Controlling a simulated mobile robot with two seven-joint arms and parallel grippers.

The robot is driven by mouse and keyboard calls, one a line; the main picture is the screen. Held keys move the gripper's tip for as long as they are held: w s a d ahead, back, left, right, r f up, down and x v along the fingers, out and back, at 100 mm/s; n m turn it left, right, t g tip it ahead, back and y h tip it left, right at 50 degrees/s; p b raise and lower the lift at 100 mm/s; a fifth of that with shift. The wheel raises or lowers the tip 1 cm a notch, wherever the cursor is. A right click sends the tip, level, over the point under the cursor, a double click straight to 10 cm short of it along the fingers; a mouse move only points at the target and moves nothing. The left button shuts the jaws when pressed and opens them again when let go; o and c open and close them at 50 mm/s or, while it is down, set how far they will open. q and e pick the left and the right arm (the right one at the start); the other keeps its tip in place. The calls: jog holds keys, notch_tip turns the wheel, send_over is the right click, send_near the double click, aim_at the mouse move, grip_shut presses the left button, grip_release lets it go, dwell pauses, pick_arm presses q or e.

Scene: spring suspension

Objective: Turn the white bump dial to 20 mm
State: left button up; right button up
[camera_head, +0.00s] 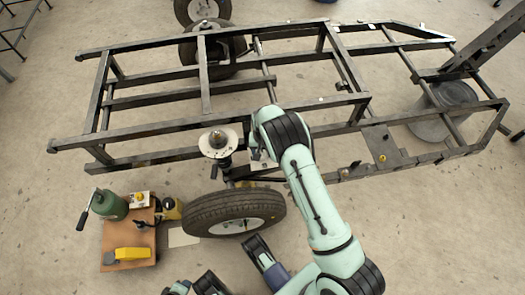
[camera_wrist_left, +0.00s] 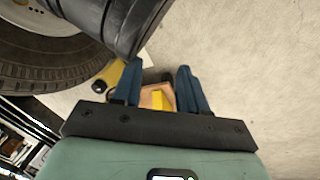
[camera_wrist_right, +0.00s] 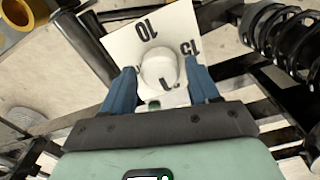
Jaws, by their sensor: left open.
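The white round bump dial (camera_wrist_right: 161,72) shows in the right wrist view on a white plate (camera_wrist_right: 122,42) printed with 10 and 15. A short dark mark is on the dial; other numbers are hidden. My right gripper (camera_wrist_right: 162,74) has its two blue fingers on either side of the dial, with narrow gaps. In the head view my right gripper (camera_head: 262,150) is at the near side of the frame, and the dial is hidden there. My left gripper (camera_wrist_left: 160,66) is open and empty in the left wrist view, away from the dial.
The dark steel frame (camera_head: 160,126) fills the middle. A black coil spring (camera_wrist_right: 290,42) is right of the plate. The near-right floor is clear.

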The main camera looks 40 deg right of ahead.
aim_at(262, 153)
jog(key=shift+o, duration=0.2)
jog(key=shift+r, duration=0.1)
jog(key=shift+r, duration=0.3)
notch_tip(262, 153, up, 3)
jog(key=shift+r+p, duration=0.1)
jog(key=shift+p, duration=0.5)
pick_arm(q)
jog(key=shift+g+h, duration=0.3)
jog(key=r, duration=0.1)
jog(key=s+d+r+p, duration=0.1)
jog(key=r, duration=0.1)
jog(key=s+d+r+p, duration=0.1)
jog(key=shift+d+r, duration=0.2)
jog(key=shift+r, duration=0.1)
pick_arm(e)
notch_tip(262, 153, up, 10)
jog(key=shift+f, duration=0.25)
